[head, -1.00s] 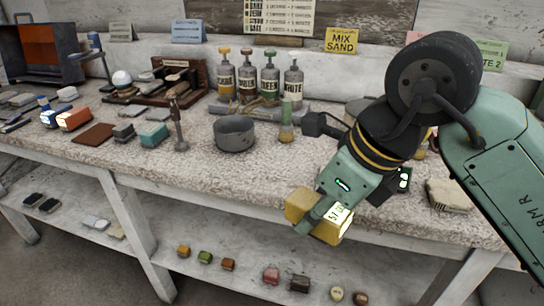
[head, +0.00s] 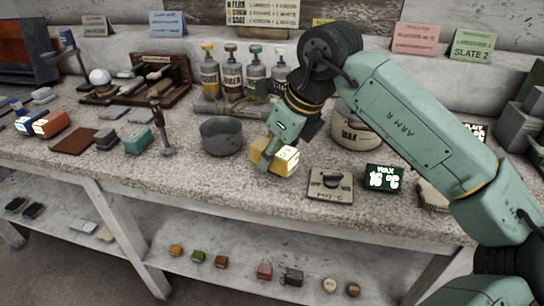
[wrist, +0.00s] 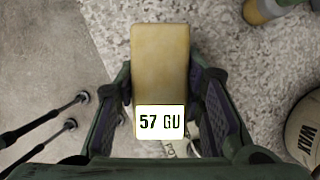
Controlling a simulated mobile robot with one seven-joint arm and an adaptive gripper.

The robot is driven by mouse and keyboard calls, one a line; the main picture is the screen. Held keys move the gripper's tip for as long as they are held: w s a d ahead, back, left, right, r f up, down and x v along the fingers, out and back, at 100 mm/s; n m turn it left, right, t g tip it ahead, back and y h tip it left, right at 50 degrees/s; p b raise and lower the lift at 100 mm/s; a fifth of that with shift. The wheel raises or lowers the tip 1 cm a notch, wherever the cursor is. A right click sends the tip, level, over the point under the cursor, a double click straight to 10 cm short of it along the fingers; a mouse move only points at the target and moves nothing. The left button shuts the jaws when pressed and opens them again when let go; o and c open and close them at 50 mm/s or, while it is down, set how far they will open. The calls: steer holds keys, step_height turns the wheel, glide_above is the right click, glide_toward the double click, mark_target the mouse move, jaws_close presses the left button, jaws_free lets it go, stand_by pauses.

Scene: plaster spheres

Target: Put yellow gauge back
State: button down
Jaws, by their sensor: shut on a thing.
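The yellow gauge (head: 262,158) is a yellow block with a lit white display on one end. My gripper (head: 271,150) is shut on it and holds it near the front edge of the bench, right of the grey pot. In the wrist view the gauge (wrist: 160,65) sits between both fingers of my gripper (wrist: 160,88), its display reading "57 GU". Floor shows at left below it and speckled benchtop at right, so it is over the bench's front edge. Whether it touches the bench cannot be told.
The grey pot (head: 222,137), a dial plate (head: 331,184), a green-lit wax display (head: 384,178) and a wax tub (head: 352,132) stand close by. A brown mat (head: 73,140) and an orange-fronted block (head: 50,124) lie at left. A lower shelf (head: 220,248) holds small blocks.

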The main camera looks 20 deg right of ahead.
mark_target(272, 163)
steer(key=shift+w, duration=0.6)
steer(key=f, duration=0.1)
steer(key=f+p, duration=0.1)
steer(key=f, duration=0.1)
steer(key=shift+w+d+f, duration=0.1)
steer(key=shift+w, duration=0.1)
steer(key=shift+f, duration=0.25)
steer(key=shift+f, duration=0.2)
steer(key=c, duration=1.1)
jaws_free()
steer(key=shift+o, duration=0.2)
steer(key=shift+r, duration=0.15)
steer(key=shift+r+p, duration=0.25)
steer(key=shift+p, duration=0.1)
steer(key=b+v, duration=0.1)
steer(key=v, duration=1)
steer(key=shift+s+d+r+b, duration=0.1)
steer(key=shift+r+b, duration=0.2)
steer(key=shift+b, duration=0.05)
